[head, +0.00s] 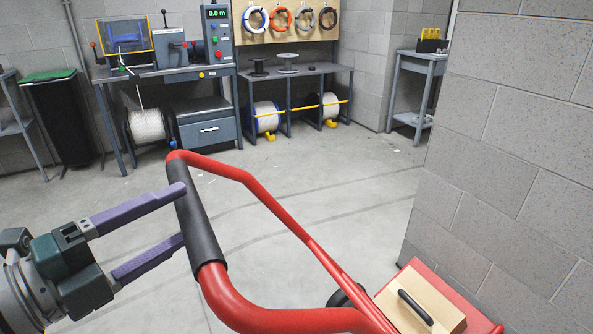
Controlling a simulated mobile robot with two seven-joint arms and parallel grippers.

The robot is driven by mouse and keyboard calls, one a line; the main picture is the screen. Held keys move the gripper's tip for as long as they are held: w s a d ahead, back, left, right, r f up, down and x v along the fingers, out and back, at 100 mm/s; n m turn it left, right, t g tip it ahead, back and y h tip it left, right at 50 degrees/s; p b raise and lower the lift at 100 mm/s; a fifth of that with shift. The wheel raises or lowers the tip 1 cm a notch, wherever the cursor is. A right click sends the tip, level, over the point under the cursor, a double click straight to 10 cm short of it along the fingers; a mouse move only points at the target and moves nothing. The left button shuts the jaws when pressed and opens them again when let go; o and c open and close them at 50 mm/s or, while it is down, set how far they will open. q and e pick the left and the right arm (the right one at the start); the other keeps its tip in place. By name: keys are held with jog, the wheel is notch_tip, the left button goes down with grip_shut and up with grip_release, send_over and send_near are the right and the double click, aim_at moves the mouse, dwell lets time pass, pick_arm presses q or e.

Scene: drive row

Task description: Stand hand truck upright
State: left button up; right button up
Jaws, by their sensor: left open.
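The red hand truck (262,192) fills the lower middle of the head view. It looks tilted, with its handle end towards me and its frame running down to the lower right. A black grip (200,216) covers part of its handle bar. My left gripper (182,214) comes in from the left with its two purple fingers apart at the grip. The upper finger overlaps the grip and the lower tip is at its left edge; I cannot tell whether they touch. A beige box (420,304) with a black handle is at the truck's lower end. My right gripper is out of view.
A grey block wall (510,150) stands close on the right, beside the truck's lower end. A workbench with a machine (170,48), a shelf with cable reels (266,116) and a bin (60,115) line the back. The floor (300,170) between is clear.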

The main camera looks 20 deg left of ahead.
aim_at(201, 204)
pick_arm(q)
jog(key=x, duration=0.6)
jog(key=shift+w, duration=0.25)
jog(key=shift+d, duration=0.1)
grip_shut()
dwell(1.1)
